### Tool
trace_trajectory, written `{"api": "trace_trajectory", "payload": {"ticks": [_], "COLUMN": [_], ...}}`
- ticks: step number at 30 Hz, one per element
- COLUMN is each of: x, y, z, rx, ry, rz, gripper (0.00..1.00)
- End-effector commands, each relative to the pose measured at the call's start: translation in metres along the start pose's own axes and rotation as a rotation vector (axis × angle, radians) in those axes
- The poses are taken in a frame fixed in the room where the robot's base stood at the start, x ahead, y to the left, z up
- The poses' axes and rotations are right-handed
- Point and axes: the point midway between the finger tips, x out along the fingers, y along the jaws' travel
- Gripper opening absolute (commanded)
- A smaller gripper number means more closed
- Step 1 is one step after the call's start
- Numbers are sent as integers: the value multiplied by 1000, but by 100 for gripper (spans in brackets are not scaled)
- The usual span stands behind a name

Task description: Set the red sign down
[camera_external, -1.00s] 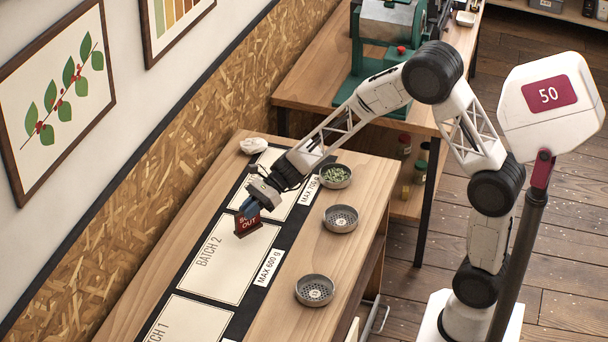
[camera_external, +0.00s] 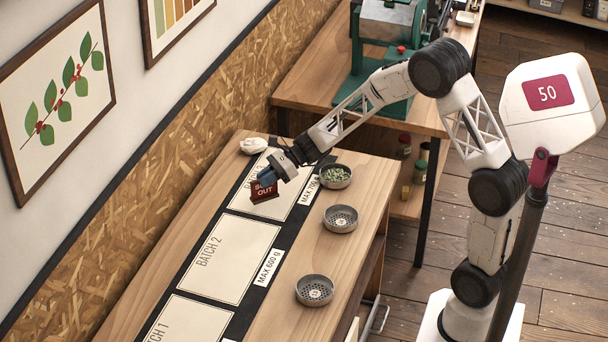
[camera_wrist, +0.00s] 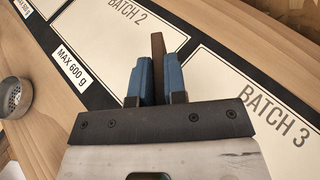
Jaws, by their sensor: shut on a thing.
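The red sign (camera_external: 264,191), with partly covered white lettering that ends in "OUT", is held upright in my gripper (camera_external: 268,176). It is over or on the near part of the batch 3 panel (camera_external: 296,205), close to the gap beside batch 2; I cannot tell whether its base touches the panel. In the wrist view, my gripper's two blue fingers (camera_wrist: 158,80) are shut on the sign, which shows only as a brown edge (camera_wrist: 158,45) between them. The batch 3 panel (camera_wrist: 225,75) lies to the right, under the gripper.
The batch 2 panel (camera_external: 229,262) is bare. A crumpled white cloth (camera_external: 253,146) lies at the far end.

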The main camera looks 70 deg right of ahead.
Motion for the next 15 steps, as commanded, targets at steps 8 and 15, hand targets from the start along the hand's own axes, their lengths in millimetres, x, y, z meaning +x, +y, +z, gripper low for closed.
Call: {"api": "trace_trajectory", "payload": {"ticks": [8, 15], "x": [-20, -21], "y": [-16, -17], "z": [-8, -9], "rx": [16, 17], "ry": [0, 0], "rz": [-37, -39], "gripper": [0, 0]}}
